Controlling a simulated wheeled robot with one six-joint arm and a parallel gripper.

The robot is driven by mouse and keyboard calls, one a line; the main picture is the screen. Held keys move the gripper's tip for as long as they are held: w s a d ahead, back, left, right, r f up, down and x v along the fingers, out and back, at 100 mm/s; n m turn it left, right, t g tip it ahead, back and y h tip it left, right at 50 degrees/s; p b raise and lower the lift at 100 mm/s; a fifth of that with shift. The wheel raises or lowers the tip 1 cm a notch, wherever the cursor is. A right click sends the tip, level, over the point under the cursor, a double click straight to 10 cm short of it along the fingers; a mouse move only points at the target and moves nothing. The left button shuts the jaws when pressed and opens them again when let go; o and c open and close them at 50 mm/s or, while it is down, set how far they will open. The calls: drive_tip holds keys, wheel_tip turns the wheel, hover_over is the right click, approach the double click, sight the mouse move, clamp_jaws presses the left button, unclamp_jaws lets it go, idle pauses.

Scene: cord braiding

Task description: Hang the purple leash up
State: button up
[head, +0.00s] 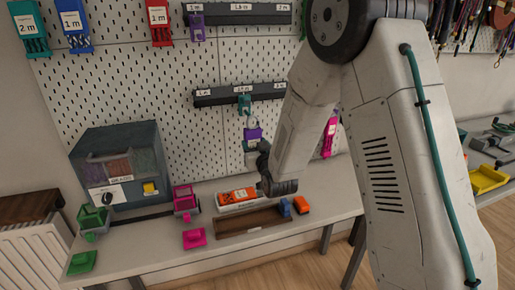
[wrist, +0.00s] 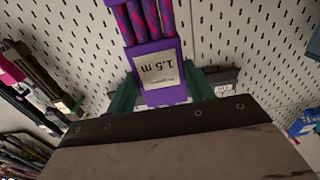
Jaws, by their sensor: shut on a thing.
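The purple leash's block (wrist: 160,70) carries a "1.5 m" label in the wrist view, with purple and pink cords (wrist: 145,18) running from it to the top edge. My gripper (wrist: 162,92) is shut on this block, with a dark green finger on each side. In the head view the purple block (head: 253,134) shows small at my gripper (head: 252,146), in front of the pegboard and below the lower dark rail (head: 215,98). My arm hides part of that rail. I cannot tell whether the leash touches the rail or the board.
A teal holder (head: 245,102) is on the lower rail near its middle label. The upper rail (head: 245,17) has labels and a purple holder (head: 196,27) at its left. The bench (head: 150,240) below holds a dispenser (head: 118,165), pink and green fixtures and a wooden tray (head: 250,222).

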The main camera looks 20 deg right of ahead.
drive_tip(key=shift+w+d, duration=0.1)
drive_tip(key=shift+w, duration=3)
drive_tip(key=shift+o, duration=1.4)
drive_tip(key=shift+c, duration=0.8)
drive_tip(key=shift+f, duration=0.2)
drive_tip(key=o, duration=1.4)
drive_tip(key=shift+s, duration=3)
